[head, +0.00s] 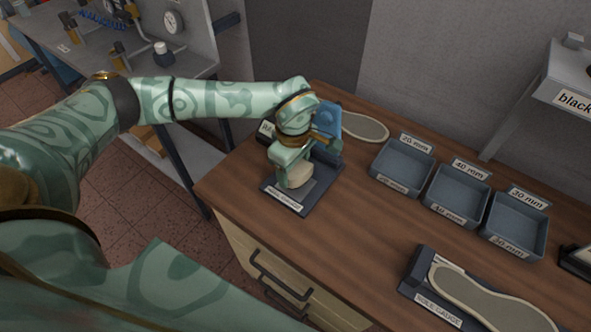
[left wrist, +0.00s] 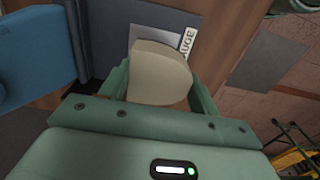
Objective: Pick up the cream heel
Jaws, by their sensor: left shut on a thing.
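The cream heel (head: 297,175) is a small rounded block at the heel gauge (head: 317,194), a dark stand near the table's left end. My left gripper (head: 293,165) comes down over the stand and is shut on the heel. In the left wrist view the heel (left wrist: 160,75) sits between the two green fingers of my left gripper (left wrist: 160,90). The gripper hides part of the heel and the stand in the head view. I cannot tell whether the heel touches the plate under it. My right gripper is not in view.
A blue part (head: 328,118) stands close beside my left gripper. A sole (head: 362,126) lies behind. Labelled trays for 20 mm (head: 379,176), 40 mm (head: 430,204) and 30 mm (head: 486,238) stand to the right. A sole gauge (head: 412,287) with a sole is at the front right. The wooden table between is clear.

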